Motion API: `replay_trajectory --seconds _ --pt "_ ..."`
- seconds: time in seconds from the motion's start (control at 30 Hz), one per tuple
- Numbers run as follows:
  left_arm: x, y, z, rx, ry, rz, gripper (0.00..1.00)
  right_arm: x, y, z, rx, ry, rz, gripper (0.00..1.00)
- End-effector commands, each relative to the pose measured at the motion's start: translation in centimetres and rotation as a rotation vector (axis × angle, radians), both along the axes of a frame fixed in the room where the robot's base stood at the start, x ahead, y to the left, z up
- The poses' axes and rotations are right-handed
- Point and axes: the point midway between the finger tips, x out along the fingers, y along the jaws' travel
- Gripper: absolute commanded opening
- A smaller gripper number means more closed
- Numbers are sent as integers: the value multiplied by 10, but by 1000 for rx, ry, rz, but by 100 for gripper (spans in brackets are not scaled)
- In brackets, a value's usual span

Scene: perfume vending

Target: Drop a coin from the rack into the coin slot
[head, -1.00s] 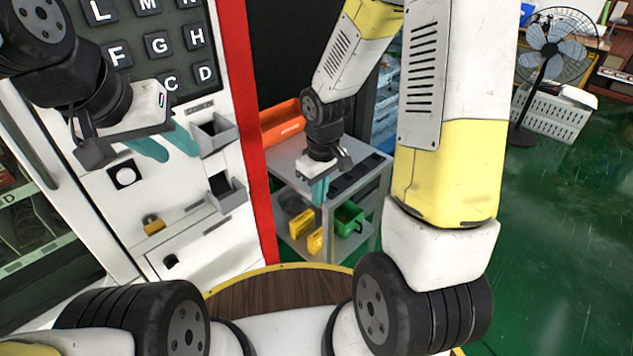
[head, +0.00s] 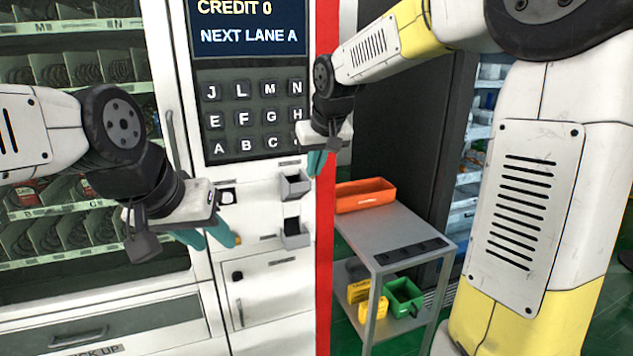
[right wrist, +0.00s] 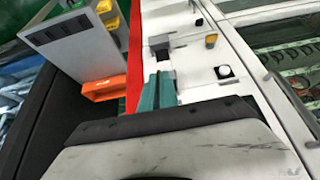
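The white vending machine panel (head: 275,215) has a keypad and a screen (head: 250,25) reading CREDIT 0. Two grey cups, an upper (head: 295,186) and a lower (head: 295,234), stick out below the keypad. I cannot tell which part is the coin slot. The coin rack seems to be the dark slotted strip (head: 412,251) on the grey cart; no coin is discernible. My right gripper (head: 317,162) is before the red strip, right of the upper cup. Its teal fingers (right wrist: 157,92) look shut together; any coin between them is hidden. My left gripper (head: 208,240) is open and empty before the panel.
An orange bin (head: 365,195) sits at the back of the grey cart (head: 385,230). Yellow bins (head: 372,307) and a green bin (head: 404,296) are on its lower shelf. Glass-fronted product shelves (head: 75,230) are on the left. My right arm covers much of the right side.

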Motion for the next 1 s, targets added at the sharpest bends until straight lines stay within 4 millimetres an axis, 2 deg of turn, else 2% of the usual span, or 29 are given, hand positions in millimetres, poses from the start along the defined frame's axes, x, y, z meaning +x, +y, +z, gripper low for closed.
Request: replay_trajectory --seconds 1.0 --pt "0 0 0 0 0 0 36 88 29 -31 0 2 1 0"
